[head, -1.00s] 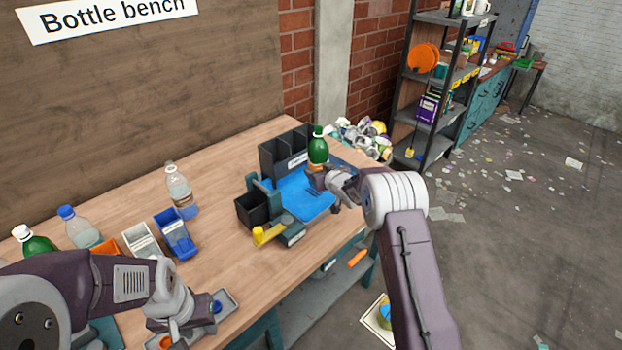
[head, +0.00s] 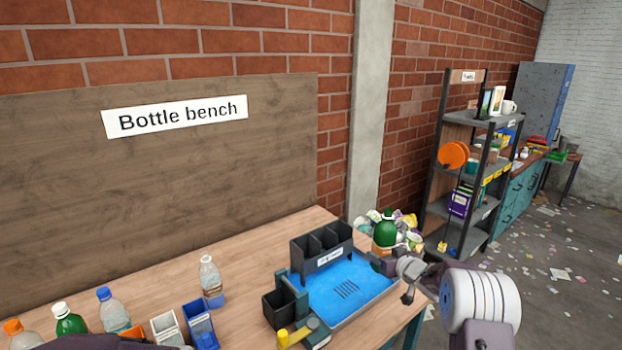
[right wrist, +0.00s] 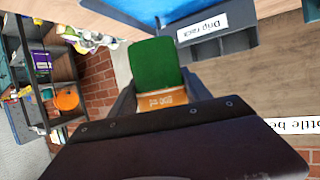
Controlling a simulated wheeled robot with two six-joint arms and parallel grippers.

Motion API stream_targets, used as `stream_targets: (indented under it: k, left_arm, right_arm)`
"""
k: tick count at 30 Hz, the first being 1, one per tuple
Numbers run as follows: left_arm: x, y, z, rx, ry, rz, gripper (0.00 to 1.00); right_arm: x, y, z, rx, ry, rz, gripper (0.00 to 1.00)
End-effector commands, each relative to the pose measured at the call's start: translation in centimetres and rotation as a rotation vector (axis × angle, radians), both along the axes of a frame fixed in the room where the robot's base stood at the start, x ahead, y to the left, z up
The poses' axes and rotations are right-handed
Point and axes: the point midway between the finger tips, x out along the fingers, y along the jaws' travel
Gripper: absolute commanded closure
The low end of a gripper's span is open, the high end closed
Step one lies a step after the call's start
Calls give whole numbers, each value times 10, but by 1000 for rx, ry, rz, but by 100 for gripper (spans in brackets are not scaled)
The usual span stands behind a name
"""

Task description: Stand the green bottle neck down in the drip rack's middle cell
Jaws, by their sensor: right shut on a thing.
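My right gripper (head: 384,266) is shut on the green bottle (head: 386,233), which shows its neck and dark cap at the top in the head view. Its orange label is partly hidden by the fingers. In the right wrist view the bottle's green body (right wrist: 153,63) and label show beyond the gripper; its neck is hidden. The black drip rack (head: 330,262), with three cells in a row, stands on the bench left of the held bottle; the bottle is apart from it. The cells look empty, their floors hidden. My left gripper is out of view.
A blue mat (head: 345,295) lies in front of the rack. A black bin (head: 279,308) and a yellow-knobbed fixture (head: 297,335) stand left of it. A clear bottle (head: 210,280), a blue bin (head: 200,325) and several other bottles are at left.

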Motion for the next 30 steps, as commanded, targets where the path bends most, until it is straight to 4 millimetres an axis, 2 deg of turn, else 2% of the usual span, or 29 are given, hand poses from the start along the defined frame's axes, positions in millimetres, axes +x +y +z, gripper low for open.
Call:
stream_targets:
  k: [1,19,23,30]
  left_arm:
    - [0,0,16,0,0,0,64]
    - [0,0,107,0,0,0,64]
    - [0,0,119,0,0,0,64]
    - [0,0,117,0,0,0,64]
  right_arm:
    - [-5,-3,17,1,0,-1,88]
    - [-58,-39,107,0,1,-1,88]
    - [-67,-44,118,0,0,0,88]
    - [-70,-46,117,-1,1,1,88]
